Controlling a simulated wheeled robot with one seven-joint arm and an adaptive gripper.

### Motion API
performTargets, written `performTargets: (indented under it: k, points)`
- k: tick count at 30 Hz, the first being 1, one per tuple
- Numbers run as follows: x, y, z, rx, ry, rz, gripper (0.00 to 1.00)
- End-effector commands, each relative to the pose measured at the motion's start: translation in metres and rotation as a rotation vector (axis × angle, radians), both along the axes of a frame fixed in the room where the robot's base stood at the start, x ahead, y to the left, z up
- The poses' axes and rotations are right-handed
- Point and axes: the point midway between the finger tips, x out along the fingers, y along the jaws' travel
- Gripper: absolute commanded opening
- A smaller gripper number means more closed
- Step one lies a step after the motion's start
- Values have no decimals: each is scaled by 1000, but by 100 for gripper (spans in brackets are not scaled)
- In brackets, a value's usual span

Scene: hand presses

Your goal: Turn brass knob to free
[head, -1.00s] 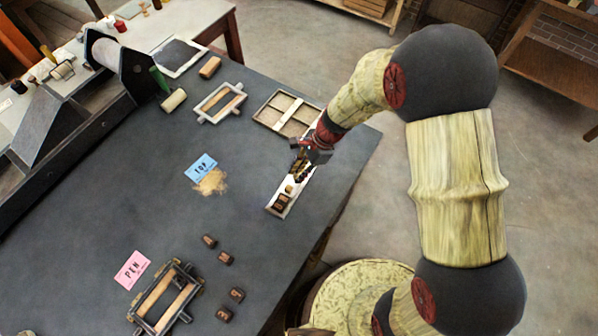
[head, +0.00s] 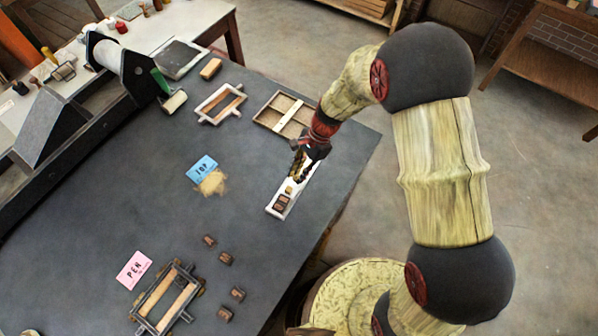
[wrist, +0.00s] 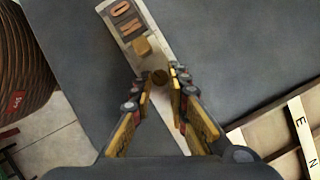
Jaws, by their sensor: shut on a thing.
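A pale composing stick (head: 276,209) lies near the right edge of the dark table; it also shows in the wrist view (wrist: 157,40). Letter blocks (head: 282,202) sit at its near end, with a square brass block (wrist: 143,46) against them in the wrist view. A round brass knob (wrist: 158,77) shows on the stick between my fingertips. My gripper (wrist: 160,82) is over the stick and shut on this knob, with a finger on either side. In the head view my gripper (head: 300,170) hides the knob and the stick's far part.
A wooden divided tray (head: 268,118) lies just beyond my gripper. Several loose letter blocks (head: 225,258) and a framed form (head: 166,298) by a pink PEN card (head: 133,269) lie nearer. A blue TOP card (head: 202,168) lies left.

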Motion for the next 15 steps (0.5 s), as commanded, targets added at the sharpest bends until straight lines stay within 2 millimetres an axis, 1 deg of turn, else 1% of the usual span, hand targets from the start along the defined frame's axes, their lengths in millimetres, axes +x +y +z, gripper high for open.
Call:
performTargets:
  k: [15]
  points:
    - [4, 5, 1, 0, -2, 492, 0]
